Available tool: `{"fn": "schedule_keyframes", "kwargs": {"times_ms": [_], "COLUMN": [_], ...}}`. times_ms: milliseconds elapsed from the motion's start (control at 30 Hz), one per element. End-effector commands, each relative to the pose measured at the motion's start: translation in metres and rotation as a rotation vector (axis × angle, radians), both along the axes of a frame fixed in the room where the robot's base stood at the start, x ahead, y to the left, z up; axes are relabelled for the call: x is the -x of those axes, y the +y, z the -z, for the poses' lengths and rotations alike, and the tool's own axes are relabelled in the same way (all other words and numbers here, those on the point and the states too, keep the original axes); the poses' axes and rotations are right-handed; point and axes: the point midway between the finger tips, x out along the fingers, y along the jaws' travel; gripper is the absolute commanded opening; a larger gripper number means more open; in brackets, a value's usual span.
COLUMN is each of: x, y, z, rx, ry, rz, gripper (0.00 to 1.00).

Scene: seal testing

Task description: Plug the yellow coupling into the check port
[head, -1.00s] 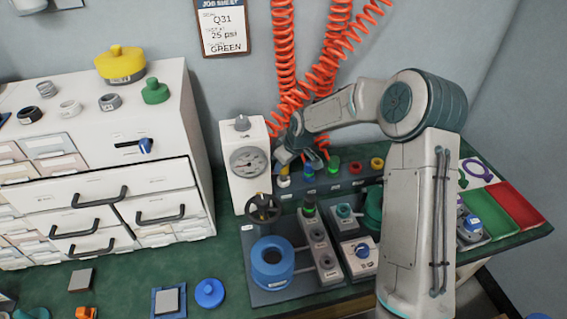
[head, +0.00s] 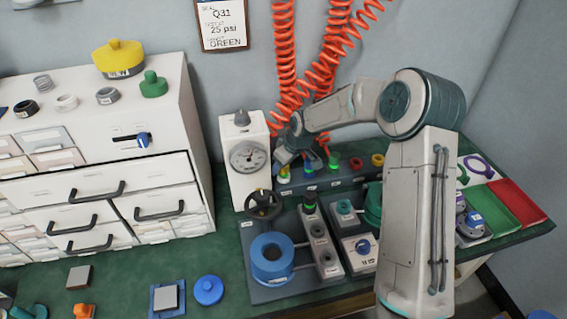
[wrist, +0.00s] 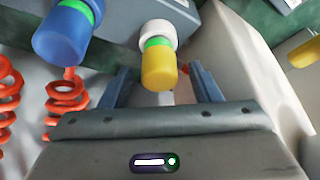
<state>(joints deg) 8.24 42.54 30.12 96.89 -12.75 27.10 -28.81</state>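The yellow coupling (wrist: 158,69) has a green band and a white collar, and stands at the left end of the dark rack (head: 345,181). In the wrist view its yellow end points toward my gripper (wrist: 158,85). The gripper is open, with one finger on each side of the coupling and visible gaps between. In the head view my gripper (head: 286,158) is over the rack's left end, and the coupling (head: 284,173) is partly hidden. A grey strip with several round ports (head: 322,244) stands in front of the rack; I cannot tell which is the check port.
A blue coupling (wrist: 62,35) is close beside the yellow one. A white gauge box (head: 244,185) stands left of the rack. A black handwheel (head: 263,204) and blue ring (head: 272,259) are in front. Orange coiled hoses (head: 284,70) hang behind. The green bench (head: 225,245) has free room.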

Motion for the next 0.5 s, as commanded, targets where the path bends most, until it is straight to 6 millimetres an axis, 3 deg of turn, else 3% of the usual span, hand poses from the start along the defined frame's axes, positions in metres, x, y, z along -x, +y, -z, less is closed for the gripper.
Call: {"fn": "schedule_keyframes", "kwargs": {"times_ms": [267,500], "x": [0.001,0.009], "y": [-0.001,-0.013], "z": [-0.003,-0.039], "rx": [0.001,0.001], "ry": [-0.001,-0.003], "rz": [0.0,0.003], "gripper": [0.57,0.57]}}
